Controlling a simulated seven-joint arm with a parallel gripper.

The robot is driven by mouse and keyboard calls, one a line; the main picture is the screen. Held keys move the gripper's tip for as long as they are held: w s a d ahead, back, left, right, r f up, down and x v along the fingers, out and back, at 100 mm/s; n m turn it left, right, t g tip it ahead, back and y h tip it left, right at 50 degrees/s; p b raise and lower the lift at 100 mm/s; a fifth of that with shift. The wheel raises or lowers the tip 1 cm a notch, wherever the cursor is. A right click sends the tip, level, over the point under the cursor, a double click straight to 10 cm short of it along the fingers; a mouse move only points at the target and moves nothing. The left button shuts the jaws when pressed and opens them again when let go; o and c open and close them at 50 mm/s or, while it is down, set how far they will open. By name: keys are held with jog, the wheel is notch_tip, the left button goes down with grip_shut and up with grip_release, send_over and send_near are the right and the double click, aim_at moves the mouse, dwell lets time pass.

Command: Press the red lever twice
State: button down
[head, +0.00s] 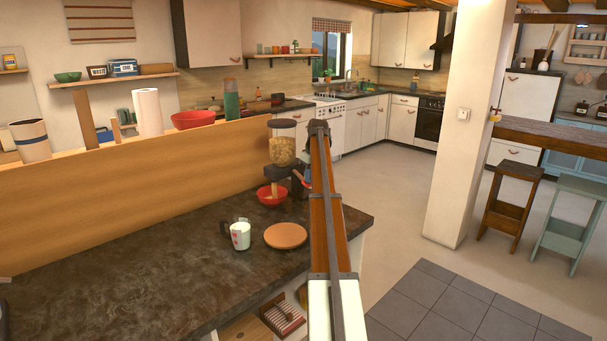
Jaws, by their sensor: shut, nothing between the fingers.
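A cereal dispenser with a clear hopper of cereal (282,146) and a dark body stands on the dark counter. A small red part, which looks like the red lever (301,178), shows at the right of its body, partly hidden. My gripper (300,188) is shut and empty close by, beside the dispenser's right side. My own arm hides part of this area, and I cannot tell whether the fingers touch the lever. A red bowl (271,197) sits under the dispenser's outlet, with some tan contents in it.
A white mug (240,236) with a dark handle and a round wooden board (286,235) lie on the counter (130,270) in front of the dispenser. A wooden partition (120,205) stands behind. The counter's left part is clear.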

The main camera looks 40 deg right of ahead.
jog(key=shift+r, duration=2.5)
jog(key=shift+f, duration=0.25)
jog(key=shift+f, duration=2.45)
jog(key=shift+r, duration=2.65)
jog(key=shift+r, duration=0.15)
notch_tip(320, 180, up, 5)
jog(key=shift+f, duration=0.1)
